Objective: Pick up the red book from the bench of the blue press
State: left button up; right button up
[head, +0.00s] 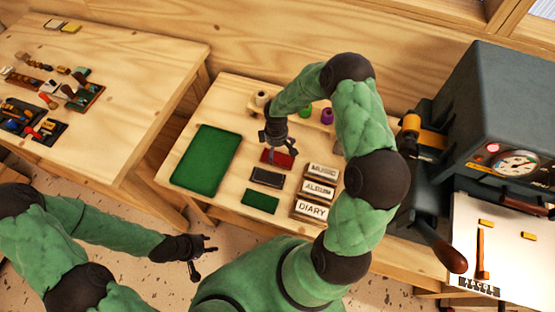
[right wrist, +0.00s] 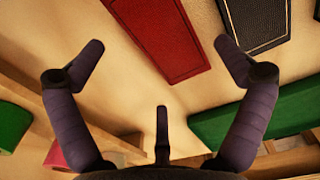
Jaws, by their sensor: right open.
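The red book (head: 281,159) lies flat on the wooden bench (head: 225,102), left of the dark grey-blue press (head: 490,100). It also shows at the top of the right wrist view (right wrist: 160,38), beyond the fingertips. My right gripper (head: 274,142) is over the far side of the red book and partly covers it in the head view. In the right wrist view it is open (right wrist: 162,58), with nothing between its fingers. My left gripper (head: 203,258) is low in front of the bench, away from the book, with fingers spread and empty.
A black book (head: 267,177) and a small green book (head: 260,200) lie in front of the red one. Labelled blocks (head: 318,188) stand to the right. A green mat (head: 205,160) lies left. Purple and green spools (head: 327,116) stand behind. The press handle (head: 450,258) juts out.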

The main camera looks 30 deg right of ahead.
aim_at(276, 155)
notch_tip(276, 155, down, 4)
jog(key=shift+r+b, duration=0.25)
jog(key=shift+b, duration=0.05)
jog(key=c, duration=1.1)
jog(key=shift+o, duration=0.2)
jog(key=shift+r, duration=0.1)
